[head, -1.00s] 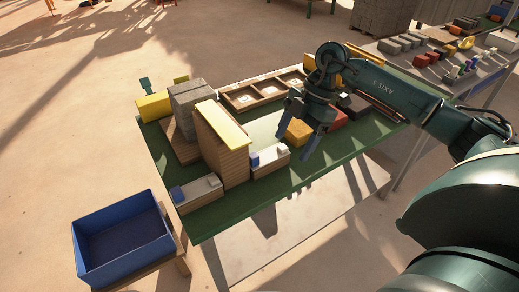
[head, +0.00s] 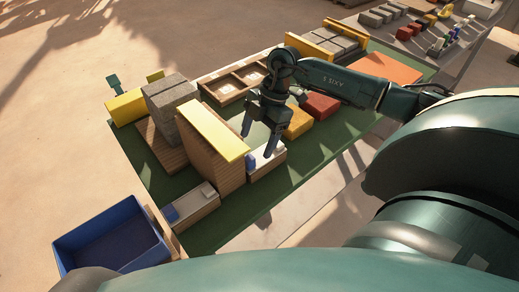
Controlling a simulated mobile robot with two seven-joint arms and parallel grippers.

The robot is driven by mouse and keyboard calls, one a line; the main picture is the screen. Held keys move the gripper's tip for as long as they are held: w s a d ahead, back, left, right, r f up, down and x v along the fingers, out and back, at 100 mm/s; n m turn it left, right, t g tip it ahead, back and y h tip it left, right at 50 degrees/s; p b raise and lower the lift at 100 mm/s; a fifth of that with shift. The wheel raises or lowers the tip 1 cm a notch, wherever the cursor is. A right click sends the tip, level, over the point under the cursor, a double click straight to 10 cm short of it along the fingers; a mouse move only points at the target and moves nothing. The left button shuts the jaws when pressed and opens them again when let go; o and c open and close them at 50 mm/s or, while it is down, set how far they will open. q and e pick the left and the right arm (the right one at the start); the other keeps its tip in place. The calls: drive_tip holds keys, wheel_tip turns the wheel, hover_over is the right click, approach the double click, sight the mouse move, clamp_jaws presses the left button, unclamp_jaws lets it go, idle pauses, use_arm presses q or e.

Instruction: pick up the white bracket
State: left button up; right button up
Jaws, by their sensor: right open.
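My right gripper (head: 258,141) is open, with its two fingers pointing down above a low wooden block (head: 267,163). A small white piece, which looks like the white bracket (head: 279,150), lies on top of this block, partly hidden by a finger. A small blue piece (head: 251,160) sits at the block's left end. The picture is too small to tell whether the fingers touch the white piece; nothing is seen held. My left gripper is not in view.
A tall wooden block with a yellow top (head: 213,130) stands close left of the gripper. Yellow (head: 297,122) and red (head: 320,105) blocks lie to the right. A blue bin (head: 112,235) stands at lower left. Green table (head: 215,225) is bare in front.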

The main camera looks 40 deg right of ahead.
sight(252, 156)
drive_tip(key=x, duration=0.2)
drive_tip(key=p+x, duration=0.1)
drive_tip(key=x, duration=0.2)
drive_tip(key=shift+s+a+f, duration=0.1)
drive_tip(key=shift+s+f, duration=0.1)
drive_tip(key=shift+f, duration=0.1)
drive_tip(key=c, duration=1)
drive_tip(key=shift+r, duration=0.1)
wheel_tip(252, 156, up, 18)
drive_tip(key=shift+f+b, duration=0.1)
drive_tip(key=shift+b, duration=0.35)
